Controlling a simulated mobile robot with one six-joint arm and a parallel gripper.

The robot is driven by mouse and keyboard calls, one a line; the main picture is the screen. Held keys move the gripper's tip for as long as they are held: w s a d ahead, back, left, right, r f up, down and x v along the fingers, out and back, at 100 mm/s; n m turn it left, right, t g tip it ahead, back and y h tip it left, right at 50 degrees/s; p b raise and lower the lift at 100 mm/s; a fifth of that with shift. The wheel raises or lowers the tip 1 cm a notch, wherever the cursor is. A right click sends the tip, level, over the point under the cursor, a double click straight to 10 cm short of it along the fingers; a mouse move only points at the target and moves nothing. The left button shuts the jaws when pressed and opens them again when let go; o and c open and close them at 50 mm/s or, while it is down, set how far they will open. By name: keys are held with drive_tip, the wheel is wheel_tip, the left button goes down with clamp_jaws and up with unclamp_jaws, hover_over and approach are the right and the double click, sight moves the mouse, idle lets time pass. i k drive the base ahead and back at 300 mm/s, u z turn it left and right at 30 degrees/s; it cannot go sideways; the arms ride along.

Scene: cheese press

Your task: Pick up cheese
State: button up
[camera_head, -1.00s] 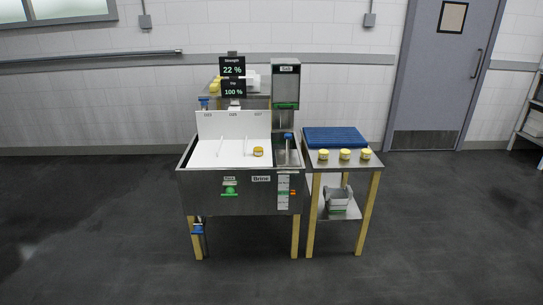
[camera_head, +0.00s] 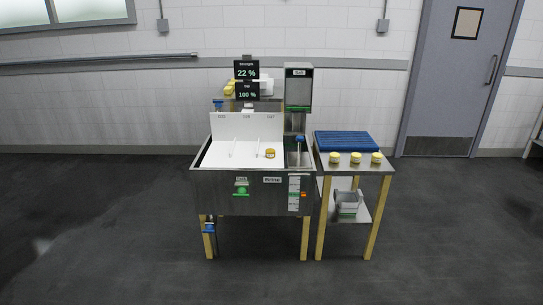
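Three small round yellow cheeses stand in a row on the front of the steel side table (camera_head: 350,171): a left cheese (camera_head: 334,158), a middle cheese (camera_head: 355,158) and a right cheese (camera_head: 376,158). Another small round cheese (camera_head: 270,153), darker yellow, is in the right part of the white divided top of the brine sink (camera_head: 222,190). A few more yellow pieces (camera_head: 229,88) show behind the sink, partly hidden by the display. My gripper is not in view.
A blue mat or rack (camera_head: 346,141) lies behind the three cheeses. A grey container (camera_head: 348,202) sits on the table's lower shelf. A display (camera_head: 246,80) reads 22 % and 100 %. A salt dispenser (camera_head: 298,89) stands beside it. The dark floor (camera_head: 100,230) in front is clear.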

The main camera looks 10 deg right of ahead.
sight(270, 153)
drive_tip(key=u, duration=0.05)
drive_tip(key=i, duration=0.9)
